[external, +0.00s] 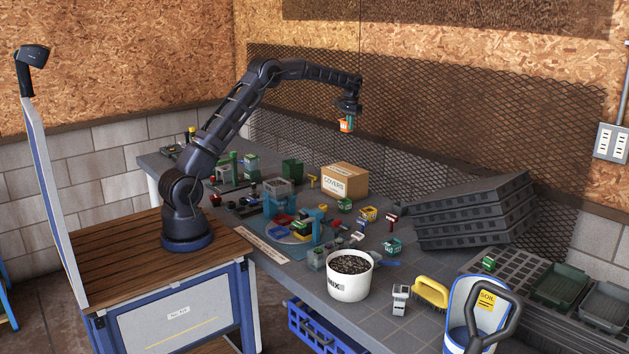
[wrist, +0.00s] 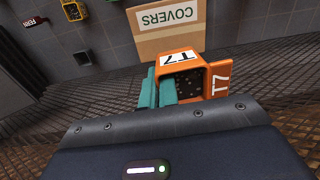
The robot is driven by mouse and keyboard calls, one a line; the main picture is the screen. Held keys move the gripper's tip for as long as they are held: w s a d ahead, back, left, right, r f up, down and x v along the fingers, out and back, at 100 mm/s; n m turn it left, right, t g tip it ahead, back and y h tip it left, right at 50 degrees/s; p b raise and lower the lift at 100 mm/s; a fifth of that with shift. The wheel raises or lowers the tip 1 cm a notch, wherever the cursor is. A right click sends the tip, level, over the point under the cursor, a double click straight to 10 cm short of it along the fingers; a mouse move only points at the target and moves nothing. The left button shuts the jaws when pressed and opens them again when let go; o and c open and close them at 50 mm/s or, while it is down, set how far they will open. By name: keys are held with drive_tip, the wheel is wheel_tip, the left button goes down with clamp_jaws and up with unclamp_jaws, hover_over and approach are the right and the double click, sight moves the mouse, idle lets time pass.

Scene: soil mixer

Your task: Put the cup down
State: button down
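The orange cup (wrist: 180,60), marked T7, is held up in the air; it also shows in the external view (external: 346,126). My gripper (wrist: 158,92) has teal fingers closed at the left side of the cup, seemingly one on each side of its wall. In the external view my gripper (external: 347,112) hangs high above the far part of the bench. The inside of the cup looks dark with small specks; I cannot tell what they are.
The COVERS box (external: 344,181) stands on the bench (external: 395,300) below the cup. A blue fixture (external: 300,228) with small cups, a white soil bucket (external: 349,285) and stacked dark trays (external: 470,215) stand nearer. Several small cups are scattered between them.

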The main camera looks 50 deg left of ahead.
drive_tip(key=shift+d+f, duration=0.1)
wheel_tip(320, 180, down, 20)
drive_tip(key=shift+r, duration=0.25)
idle(0.4)
drive_tip(key=shift+f, duration=0.1)
drive_tip(key=c, duration=1.7)
unclamp_jaws()
